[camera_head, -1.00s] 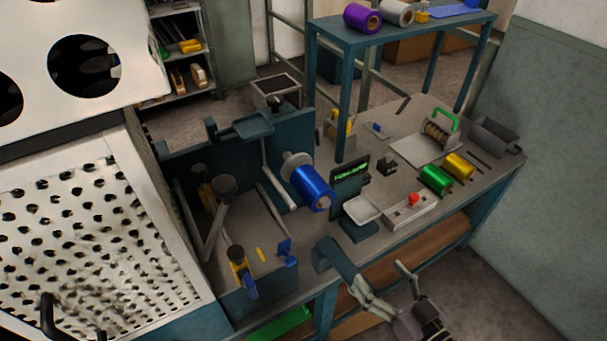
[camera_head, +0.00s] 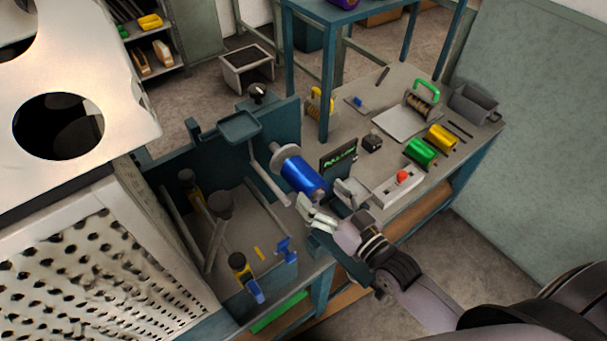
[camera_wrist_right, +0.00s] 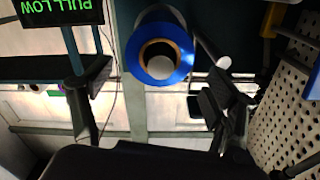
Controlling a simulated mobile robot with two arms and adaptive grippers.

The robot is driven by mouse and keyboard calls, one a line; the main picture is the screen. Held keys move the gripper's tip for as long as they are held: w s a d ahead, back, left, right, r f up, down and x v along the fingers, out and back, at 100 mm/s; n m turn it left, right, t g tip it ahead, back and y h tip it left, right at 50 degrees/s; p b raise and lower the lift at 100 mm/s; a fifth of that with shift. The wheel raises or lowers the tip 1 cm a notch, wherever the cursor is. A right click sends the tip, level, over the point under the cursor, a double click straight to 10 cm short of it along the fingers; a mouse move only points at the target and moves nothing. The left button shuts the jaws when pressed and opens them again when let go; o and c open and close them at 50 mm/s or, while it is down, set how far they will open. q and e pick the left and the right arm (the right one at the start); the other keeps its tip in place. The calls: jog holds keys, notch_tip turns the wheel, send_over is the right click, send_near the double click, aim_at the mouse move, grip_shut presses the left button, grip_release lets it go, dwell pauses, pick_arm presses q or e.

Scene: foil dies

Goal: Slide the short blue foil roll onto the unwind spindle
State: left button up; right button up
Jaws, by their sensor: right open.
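The short blue foil roll (camera_head: 303,176) sits around the unwind spindle in the head view, against a grey flange (camera_head: 284,154). Its near end faces the right wrist camera (camera_wrist_right: 183,64), showing a brown core with a pale round end inside, apparently the spindle (camera_wrist_right: 159,50). My right gripper (camera_head: 325,196) is open just in front of the roll's near end. In the right wrist view its fingers (camera_wrist_right: 156,92) stand apart on either side below the roll, with nothing between them. My left gripper is not in view.
A small display (camera_head: 338,160) reading "PULL LOW" stands right of the roll. A red-button box (camera_head: 398,188), green roll (camera_head: 420,152) and yellow roll (camera_head: 441,137) lie farther right. A perforated panel (camera_head: 85,275) stands at the left.

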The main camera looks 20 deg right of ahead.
aim_at(305, 176)
jog(key=shift+x, duration=0.95)
jog(key=shift+w+p, duration=0.4)
jog(key=shift+p, duration=0.05)
jog(key=p+x, duration=0.1)
jog(key=x, duration=0.2)
jog(key=shift+w+f, duration=0.1)
jog(key=shift+w, duration=0.2)
jog(key=shift+w+a+f, duration=0.1)
jog(key=shift+w+a, duration=0.1)
jog(key=shift+w, duration=0.15)
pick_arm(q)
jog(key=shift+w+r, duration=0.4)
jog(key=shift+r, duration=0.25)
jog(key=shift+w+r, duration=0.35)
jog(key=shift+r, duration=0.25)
pick_arm(e)
jog(key=shift+s, duration=0.1)
jog(key=shift+c, duration=0.7)
jog(key=c, duration=1.5)
